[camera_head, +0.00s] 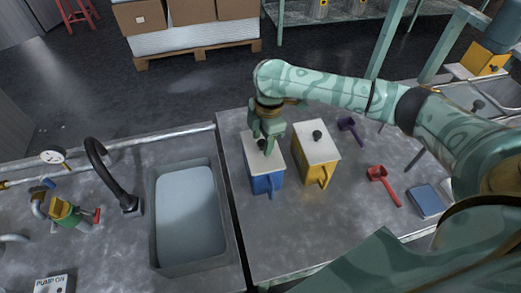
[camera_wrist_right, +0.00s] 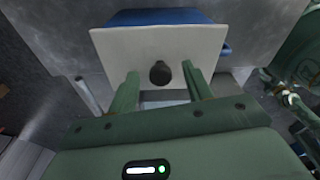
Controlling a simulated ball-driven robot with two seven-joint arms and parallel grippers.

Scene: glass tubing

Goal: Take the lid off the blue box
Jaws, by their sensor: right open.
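The blue box (camera_head: 267,184) stands on the metal worktop, with a handle on its front side. Its white lid (camera_head: 254,146) is on top and has a dark round knob. My right gripper (camera_head: 267,141) is above the lid, pointing down, close to the knob. In the right wrist view the lid (camera_wrist_right: 118,52) shows with the knob (camera_wrist_right: 160,73) between and just beyond the two open fingers (camera_wrist_right: 160,82). The blue box body (camera_wrist_right: 160,17) shows behind the lid. I cannot tell whether the fingers touch the knob. My left gripper is not in view.
A yellow box (camera_head: 315,172) with a white lid and dark knob stands close on the right. A purple scoop (camera_head: 349,128), red scoop (camera_head: 380,181) and blue book-like item (camera_head: 426,200) lie farther right. A sink (camera_head: 188,215) and black tap (camera_head: 105,170) are left.

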